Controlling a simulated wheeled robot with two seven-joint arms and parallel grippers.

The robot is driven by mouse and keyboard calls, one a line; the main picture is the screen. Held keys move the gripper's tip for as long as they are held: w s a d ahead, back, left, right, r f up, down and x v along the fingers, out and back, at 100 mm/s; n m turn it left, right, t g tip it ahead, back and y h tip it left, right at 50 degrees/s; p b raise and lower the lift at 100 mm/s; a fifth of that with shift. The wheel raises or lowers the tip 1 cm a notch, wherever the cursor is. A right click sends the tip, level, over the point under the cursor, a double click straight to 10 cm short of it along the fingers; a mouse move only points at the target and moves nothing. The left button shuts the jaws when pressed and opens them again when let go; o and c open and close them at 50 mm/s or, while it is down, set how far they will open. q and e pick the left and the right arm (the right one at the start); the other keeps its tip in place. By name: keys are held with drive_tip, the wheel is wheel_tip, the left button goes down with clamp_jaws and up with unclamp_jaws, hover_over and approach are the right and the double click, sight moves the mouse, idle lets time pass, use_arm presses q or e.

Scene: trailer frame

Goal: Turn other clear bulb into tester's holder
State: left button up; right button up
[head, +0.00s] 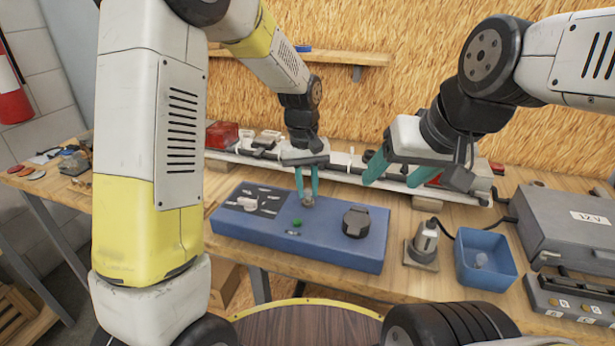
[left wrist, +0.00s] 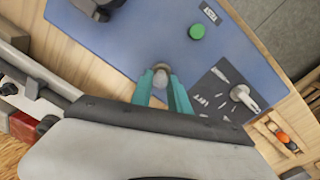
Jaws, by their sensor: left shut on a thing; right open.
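The tester is a long blue box (head: 333,251) on the bench, with a green button (head: 297,222), a black round part (head: 356,222) and a dark panel with a pale lever (head: 247,202). My left gripper (head: 308,195) points down over the tester, shut on a small clear bulb (head: 308,202). The bulb also shows between the teal fingers in the left wrist view (left wrist: 160,77). It is at or just above the tester's top; the holder beneath is hidden, so I cannot tell how it sits. My right gripper (head: 393,176) is open and empty, behind the tester.
A blue bin (head: 487,275) with a clear bulb (head: 481,260) inside stands right of the tester. A grey socket-like device (head: 424,244) stands between them. A grey 12 V box (head: 570,225) is at the right. A long light bar (head: 350,178) lies behind.

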use_arm(q)
drive_tip(key=shift+f, duration=0.25)
drive_tip(key=shift+m, duration=1.7)
drive_tip(key=m, duration=0.3)
drive_tip(key=o, duration=0.9)
